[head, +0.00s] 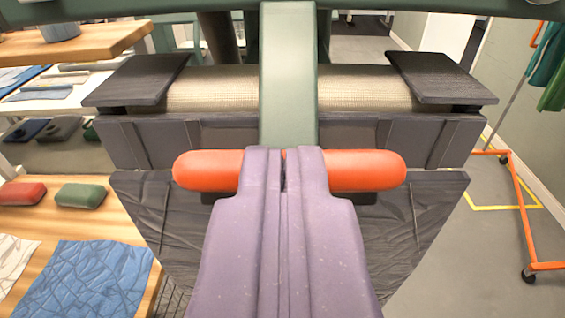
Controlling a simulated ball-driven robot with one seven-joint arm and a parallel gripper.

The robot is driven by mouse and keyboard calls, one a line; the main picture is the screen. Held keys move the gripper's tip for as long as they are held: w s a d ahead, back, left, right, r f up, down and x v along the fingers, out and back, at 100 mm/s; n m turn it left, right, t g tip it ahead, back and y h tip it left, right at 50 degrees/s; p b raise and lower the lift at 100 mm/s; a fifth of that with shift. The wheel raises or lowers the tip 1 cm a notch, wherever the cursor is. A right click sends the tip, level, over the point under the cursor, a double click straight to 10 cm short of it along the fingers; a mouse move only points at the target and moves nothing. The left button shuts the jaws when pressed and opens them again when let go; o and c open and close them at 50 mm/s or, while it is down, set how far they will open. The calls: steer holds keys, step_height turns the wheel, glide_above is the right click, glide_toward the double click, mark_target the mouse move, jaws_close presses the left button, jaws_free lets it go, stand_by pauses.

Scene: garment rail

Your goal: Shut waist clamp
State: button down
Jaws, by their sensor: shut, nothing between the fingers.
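The waist clamp is in the middle of the head view. Its wide green lever (289,75) runs down the centre to an orange bar handle (365,170) lying crosswise. Behind the lever, a beige ribbed roll (365,88) shows between two dark end plates (440,78), above a dark jaw block (425,140) and a dark creased garment-like panel (420,215). My purple gripper (285,158) is shut and empty. Its fingertips overlap the middle of the orange handle, hiding that part; I cannot tell whether they touch it.
A wooden table at left holds red (22,194) and green (80,196) blocks and a blue cloth (85,280). A wooden shelf (75,45) stands at upper left. An orange wheeled rail (520,205) stands at right, with grey floor (480,260) between it and the clamp.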

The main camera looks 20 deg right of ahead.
steer(key=w+d+f+t+b, duration=0.1)
steer(key=w+f+b, duration=0.3)
steer(key=f+b, duration=0.6)
steer(key=shift+t+h+b, duration=0.3)
steer(key=shift+t+b, duration=0.3)
steer(key=shift+b, duration=3.85)
